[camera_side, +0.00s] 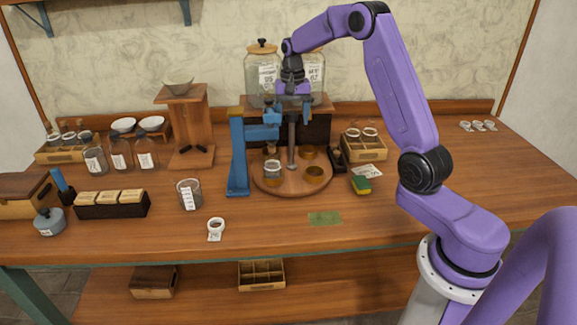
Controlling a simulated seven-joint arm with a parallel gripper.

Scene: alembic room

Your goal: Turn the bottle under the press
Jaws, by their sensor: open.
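The blue press (237,160) stands left of centre on the bench, its arm reaching right over the edge of a round wooden turntable (292,188). A small clear bottle (272,170) stands upright on the turntable below the press head. Amber round pieces (314,174) also sit on the turntable around its grey central post (292,150). My gripper (292,112) is open and points down above the turntable, close to the press head and the top of the post. Its fingertips partly blend with the blue and grey parts behind, and I cannot tell whether they touch anything.
A glass jar (189,195) and a white ring with a tag (216,228) are in front of the press. A sponge (361,185) and a wooden box (364,147) are right of the turntable. Large jars (262,75) stand behind. The bench's right side is mostly clear.

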